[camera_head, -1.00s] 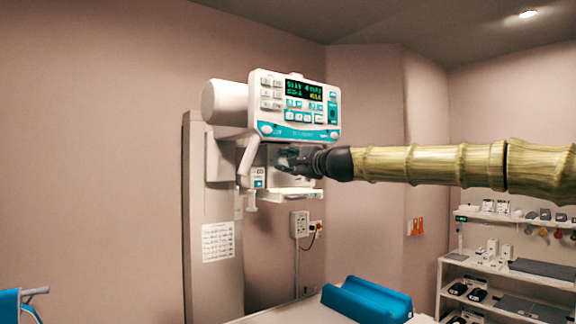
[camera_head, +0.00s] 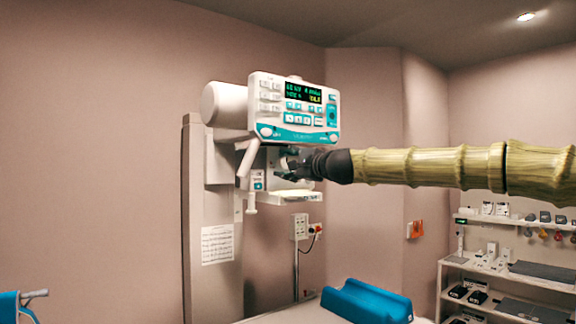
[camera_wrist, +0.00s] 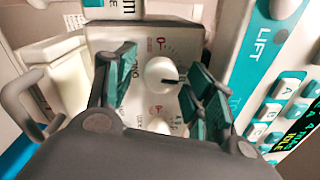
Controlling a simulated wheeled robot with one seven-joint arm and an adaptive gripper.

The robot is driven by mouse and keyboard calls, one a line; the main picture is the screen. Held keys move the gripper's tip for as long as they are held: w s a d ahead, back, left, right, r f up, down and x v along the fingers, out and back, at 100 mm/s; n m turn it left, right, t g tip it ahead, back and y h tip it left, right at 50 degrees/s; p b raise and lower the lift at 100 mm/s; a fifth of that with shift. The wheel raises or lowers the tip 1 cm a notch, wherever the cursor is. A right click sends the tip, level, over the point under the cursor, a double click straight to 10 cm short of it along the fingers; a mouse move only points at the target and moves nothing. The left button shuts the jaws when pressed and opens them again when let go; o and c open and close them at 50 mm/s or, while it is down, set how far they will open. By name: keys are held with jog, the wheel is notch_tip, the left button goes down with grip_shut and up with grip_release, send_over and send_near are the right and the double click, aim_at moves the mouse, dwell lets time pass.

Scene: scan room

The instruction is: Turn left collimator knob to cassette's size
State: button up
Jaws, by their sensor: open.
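The collimator panel (camera_wrist: 180,35) is a grey face with small red markings, in the wrist view. A round white knob (camera_wrist: 160,74) with a dark pointer is on it, and a second white knob (camera_wrist: 158,126) is partly hidden below it. I cannot tell which is the left one. My gripper (camera_wrist: 165,66) is open, with a teal-padded finger on each side of the upper knob. Contact cannot be made out. In the head view, my gripper (camera_head: 286,168) is at the collimator under the console. No cassette can be made out.
The console (camera_head: 294,108) with a lit display and buttons is just above my gripper; its blue-white face is close at right in the wrist view (camera_wrist: 270,70). A handle is at lower left there (camera_wrist: 32,85). A pale plate (camera_head: 296,197) is below my gripper.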

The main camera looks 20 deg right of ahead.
jog(key=v, duration=1.2)
jog(key=shift+f, duration=0.1)
dwell(0.5)
